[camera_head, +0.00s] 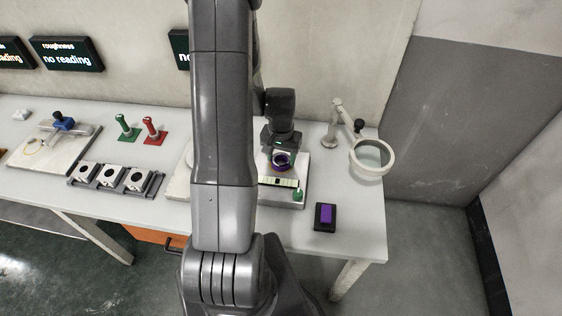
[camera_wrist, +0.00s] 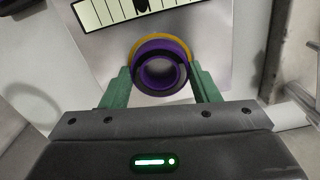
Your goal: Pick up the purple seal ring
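The purple seal ring (camera_wrist: 173,52) is in the wrist view, with a dark inner band and a yellow-orange ring showing behind its upper edge. The green fingers of my gripper (camera_wrist: 160,78) stand on either side of it, very close to its sides. I cannot tell whether they press on it or whether a thin gap remains. In the head view the purple ring (camera_head: 282,166) shows just under my gripper (camera_head: 282,155), over the pale plate on the bench. Part of the plate is hidden behind my arm.
A scale strip (camera_head: 278,182) and a small green knob (camera_head: 298,195) lie in front of the gripper. A purple-topped black block (camera_head: 325,214) is at the bench's front right. A magnifier lamp (camera_head: 372,157) stands to the right. Green (camera_head: 126,127) and red (camera_head: 152,130) stands are left.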

